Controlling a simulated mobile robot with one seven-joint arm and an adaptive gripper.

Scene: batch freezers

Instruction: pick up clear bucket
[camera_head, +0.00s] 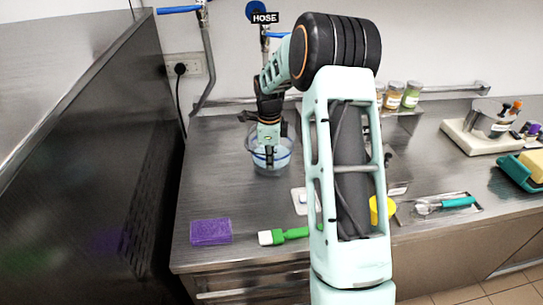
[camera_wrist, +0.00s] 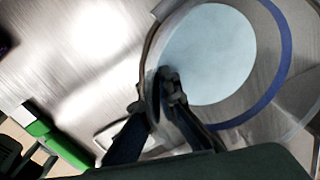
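The clear bucket (camera_head: 284,163) has a blue band and a pale blue bottom, and is upright at the back left of the steel counter. It fills the upper right of the wrist view (camera_wrist: 215,60), seen from above. My gripper (camera_head: 269,152) points down at the bucket's near side. In the wrist view its dark fingertips (camera_wrist: 166,88) are close together with the bucket's thin wall between them, so it looks shut on the wall. The arm hides part of the bucket in the head view. I cannot tell if the bucket touches the counter.
A purple sponge (camera_head: 210,231) and a green-handled brush (camera_head: 283,236) lie near the front edge. Jars (camera_head: 402,95) stand at the back. A scoop with a teal handle (camera_head: 445,204) lies at right. A tall steel panel (camera_head: 90,150) bounds the left side.

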